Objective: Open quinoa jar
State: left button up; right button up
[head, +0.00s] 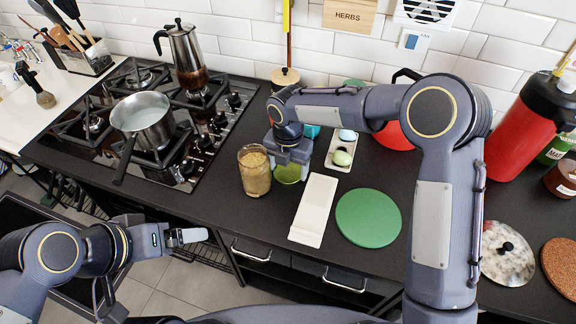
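A glass jar (254,176) with beige, grain-like contents stands upright near the counter's front edge, right of the hob. It looks like the quinoa jar; I can make out no label. No separate lid shows clearly on its top. My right gripper (289,165) points down just right of the jar, over a small green object (287,174). The gripper partly hides this object, and I cannot tell whether the fingers hold it. My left gripper (188,236) is in front of the counter, below the hob, apart from the jar; its finger gap is not clear.
A steel pot (142,116) and a moka pot (187,58) are on the gas hob (100,138). A white board (313,208) and a green round mat (367,218) lie right of the jar. A red flask (522,128) stands far right. My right forearm crosses above the counter.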

jog(key=shift+o, duration=0.7)
